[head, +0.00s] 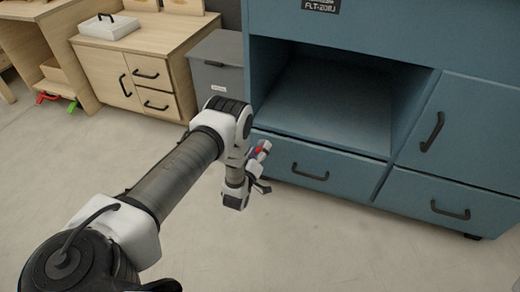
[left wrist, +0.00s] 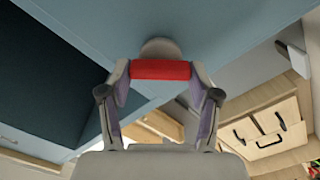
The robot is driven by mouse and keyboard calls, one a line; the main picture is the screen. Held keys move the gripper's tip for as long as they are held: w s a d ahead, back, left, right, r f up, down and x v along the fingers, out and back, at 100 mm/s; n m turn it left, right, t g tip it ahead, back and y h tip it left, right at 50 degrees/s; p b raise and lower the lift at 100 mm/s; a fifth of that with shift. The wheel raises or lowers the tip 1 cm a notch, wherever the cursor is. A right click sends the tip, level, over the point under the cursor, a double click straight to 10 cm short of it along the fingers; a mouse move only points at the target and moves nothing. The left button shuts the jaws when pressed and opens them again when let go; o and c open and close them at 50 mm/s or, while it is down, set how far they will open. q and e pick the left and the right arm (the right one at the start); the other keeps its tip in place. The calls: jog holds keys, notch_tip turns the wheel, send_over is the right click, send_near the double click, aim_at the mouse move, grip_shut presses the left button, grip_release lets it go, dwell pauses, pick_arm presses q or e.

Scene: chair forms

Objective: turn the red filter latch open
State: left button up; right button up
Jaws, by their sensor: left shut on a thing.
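The red filter latch (left wrist: 160,70) is a short red bar that lies level across the left wrist view, in front of a round grey knob at the blue cabinet's edge. My left gripper (left wrist: 160,72) is shut on it, with one finger at each end of the bar. In the head view my left gripper (head: 260,154) is at the left front edge of the blue cabinet (head: 340,25), and only a small bit of red shows between its fingers. My right gripper is not in view.
The cabinet has an open bay (head: 335,100), drawers and a door with dark handles. A grey cabinet (head: 217,75) and a wooden cabinet (head: 150,70) with a white box (head: 110,27) stand at the left. The floor in front is clear.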

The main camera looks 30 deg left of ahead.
pick_arm(q)
jog(key=n, duration=0.4)
jog(key=shift+a+n, duration=0.1)
jog(key=shift+n, duration=0.2)
jog(key=n, duration=0.4)
jog(key=shift+f, duration=0.1)
jog(key=shift+n, duration=0.4)
jog(key=o, duration=1.1)
jog(key=shift+o, duration=0.2)
jog(key=shift+s, duration=0.1)
jog(key=v, duration=1.1)
jog(key=shift+s, duration=0.35)
